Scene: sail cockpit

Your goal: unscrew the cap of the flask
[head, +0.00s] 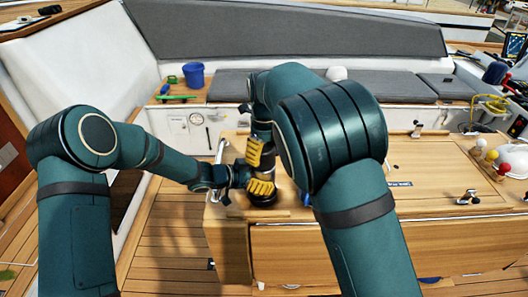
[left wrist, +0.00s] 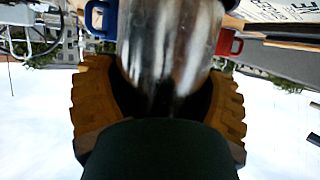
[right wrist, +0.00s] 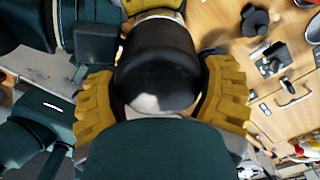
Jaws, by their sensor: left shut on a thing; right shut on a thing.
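The flask (left wrist: 168,45) shows as a shiny metallic cylinder in the left wrist view. My left gripper (head: 262,188) is the lower one in the head view, with its yellow fingers shut around the flask body. The black cap (right wrist: 155,62) fills the middle of the right wrist view. My right gripper (head: 254,152) is just above the left one, with its yellow fingers shut on the cap from both sides. The flask looks upright at the left end of the wooden cockpit table (head: 330,240). Both grippers and my right arm hide much of it in the head view.
A red mug (left wrist: 230,42) and something blue (left wrist: 102,14) show beyond the flask in the left wrist view. A blue bucket (head: 194,76) stands on the far bench. Colored balls (head: 491,155) sit at the table's right. Deck floor is clear at the front left.

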